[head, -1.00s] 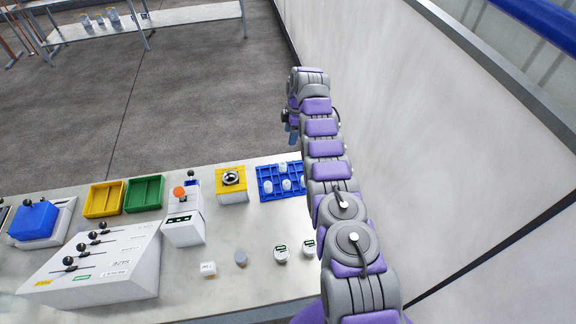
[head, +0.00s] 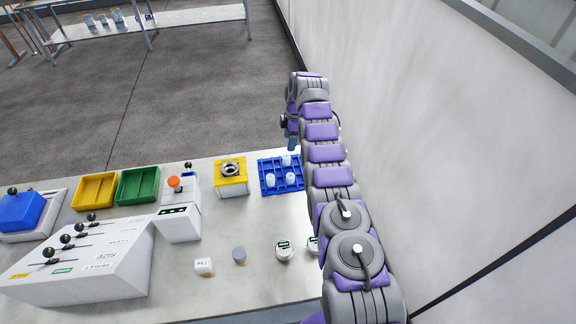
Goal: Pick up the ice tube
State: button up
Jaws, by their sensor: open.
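Several small white tubes (head: 289,178) stand in a blue rack (head: 267,187) at the right of the table, close to my arm. I cannot tell from their look which one is the ice tube. My gripper (head: 291,143) is at the far end of my outstretched arm, above and just behind the blue rack. It is small and partly hidden by the arm. It is open, and no tube shows in it.
A yellow block with a round socket (head: 231,170) stands left of the rack. Green (head: 138,186) and yellow (head: 95,191) trays and a white lever console (head: 95,265) lie further left. Small containers (head: 239,255) stand in front. A pale wall (head: 470,130) rises right of my arm.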

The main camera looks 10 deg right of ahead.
aim_at(286, 156)
jog(key=a+f+b, duration=0.2)
jog(key=f, duration=0.1)
jog(key=shift+f+b, duration=0.2)
jog(key=shift+b, duration=0.15)
jog(key=shift+d+f, duration=0.1)
jog(key=shift+f, duration=0.05)
jog(key=shift+d+f+b, duration=0.15)
jog(key=shift+d+b, duration=0.2)
jog(key=shift+d, duration=0.15)
jog(key=shift+d+f+b, duration=0.2)
jog(key=shift+f+b, duration=0.35)
jog(key=shift+b, duration=0.1)
jog(key=f, duration=0.1)
jog(key=a+f+b, duration=0.1)
jog(key=f, duration=0.1)
jog(key=shift+s+a+f, duration=0.1)
jog(key=shift+a+f, duration=0.05)
jog(key=shift+f, duration=0.05)
jog(key=shift+a+f, duration=0.2)
jog(key=shift+f, duration=0.05)
jog(key=shift+d, duration=0.3)
jog(key=shift+c, duration=0.4)
jog(key=shift+d, duration=0.25)
jog(key=shift+c, duration=1.4)
jog(key=shift+a, duration=0.3)
jog(key=c, duration=0.7)
